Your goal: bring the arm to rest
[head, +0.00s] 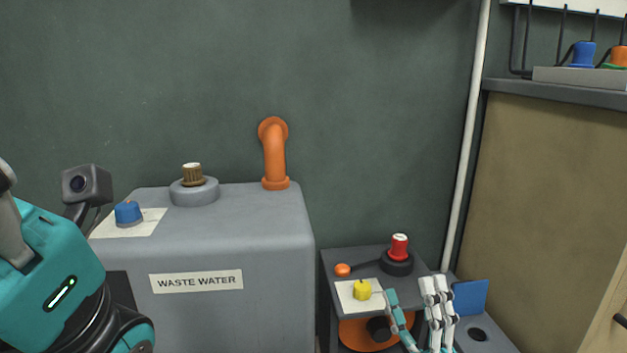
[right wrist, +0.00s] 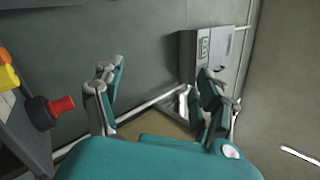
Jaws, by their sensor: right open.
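My right gripper (head: 413,290) shows at the lower right of the head view, with its fingers pointing up, in front of the low dark stand (head: 345,262). It is open, with nothing between its fingers; the right wrist view shows the same gripper (right wrist: 160,76) with its fingers well apart. My left arm (head: 45,285) comes in at the left edge of the head view, in front of the grey tank. Its fingers are not visible.
A grey waste water tank (head: 240,235) carries a blue knob (head: 128,213), a brown cap (head: 192,174) and an orange pipe (head: 274,155). The stand holds a yellow knob (head: 362,290) and a red-topped piece (head: 399,247). A wooden cabinet (head: 555,190) stands right.

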